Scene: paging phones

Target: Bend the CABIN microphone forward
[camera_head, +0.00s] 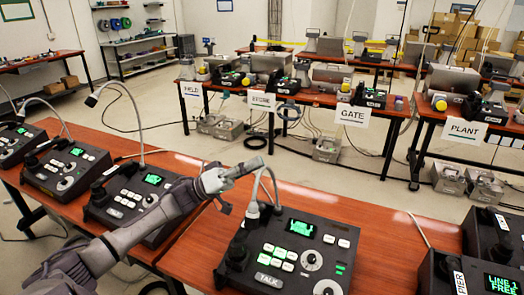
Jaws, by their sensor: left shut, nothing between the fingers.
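The nearest paging console (283,262), with a lit green screen and a TALK key, stands on the wooden table in the lower middle. Its thin pale gooseneck microphone (269,176) rises at the back left of the case and bends over at the top. My left gripper (240,170) is shut and empty, with its tip close to the top of this gooseneck; I cannot tell whether they touch. I read no CABIN label, so I cannot tell which microphone is the CABIN one. My right gripper is not in view.
To the left another console (130,203) has a tall gooseneck (131,105), with more consoles beyond it. A console marked PIER (493,280) stands at the lower right. Far tables carry STORE (262,102), GATE (353,116) and PLANT (465,130) signs. Bare table (380,220) lies right of the nearest console.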

